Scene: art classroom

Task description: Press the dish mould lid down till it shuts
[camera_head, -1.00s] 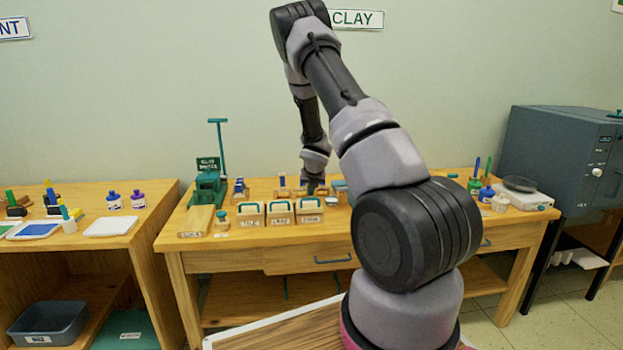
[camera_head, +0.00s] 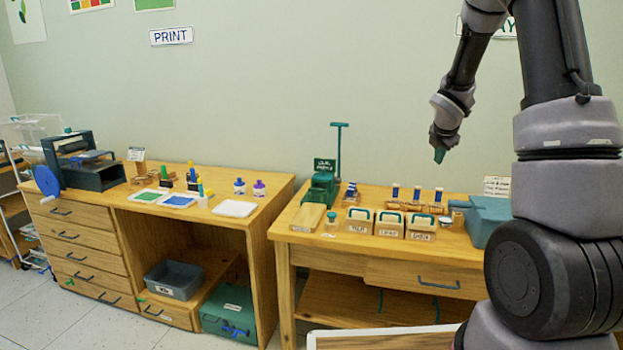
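I cannot tell from here how far any lid is open. My gripper (camera_head: 440,153) hangs in the air above and behind the right box, clear of the boxes. Its teal fingers show as one piece, so their opening is unclear. I see nothing held.
A green press (camera_head: 321,188) with a tall handle stands left of the boxes, by a wooden block (camera_head: 307,217). Rollers (camera_head: 438,202) and a teal box (camera_head: 487,219) stand behind and right. A print table (camera_head: 270,215) is left. My arm hides the right side.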

